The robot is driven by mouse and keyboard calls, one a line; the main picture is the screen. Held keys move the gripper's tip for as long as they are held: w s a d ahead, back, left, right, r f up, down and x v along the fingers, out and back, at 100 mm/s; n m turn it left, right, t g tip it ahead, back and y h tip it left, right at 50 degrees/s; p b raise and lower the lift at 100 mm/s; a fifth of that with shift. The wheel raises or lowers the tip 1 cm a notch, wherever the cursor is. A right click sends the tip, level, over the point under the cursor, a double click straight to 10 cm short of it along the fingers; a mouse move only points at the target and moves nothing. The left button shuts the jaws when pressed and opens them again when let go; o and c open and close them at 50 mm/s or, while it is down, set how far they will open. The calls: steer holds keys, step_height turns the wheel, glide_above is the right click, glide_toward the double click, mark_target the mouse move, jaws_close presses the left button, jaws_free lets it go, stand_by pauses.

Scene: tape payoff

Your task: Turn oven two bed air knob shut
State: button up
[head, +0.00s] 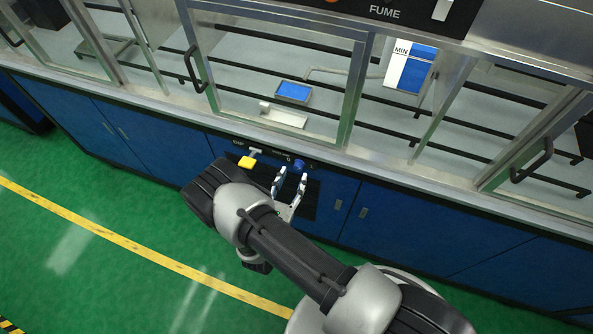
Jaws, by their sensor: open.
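A small blue knob (299,164) sits on the dark control panel under the bench edge. A yellow handle (246,162) with a light stem sits to its left on the same panel. The small panel lettering is too small to read surely, and no oven label can be made out. My gripper (291,175) is open, with its two fingers pointing up at the panel just below the blue knob. Nothing shows between the fingers. From this view I cannot tell whether a fingertip touches the knob.
A glass-fronted fume hood stands above the panel, with black sash handles (194,70). Inside are a blue-topped tray (293,92) and a blue and white box (409,68) marked MIN. Blue cabinet doors (400,220) lie below. The green floor (120,240) is clear, with a yellow line.

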mark_target(297, 168)
steer(key=shift+x, duration=2)
steer(key=shift+c, duration=0.2)
steer(key=c, duration=1)
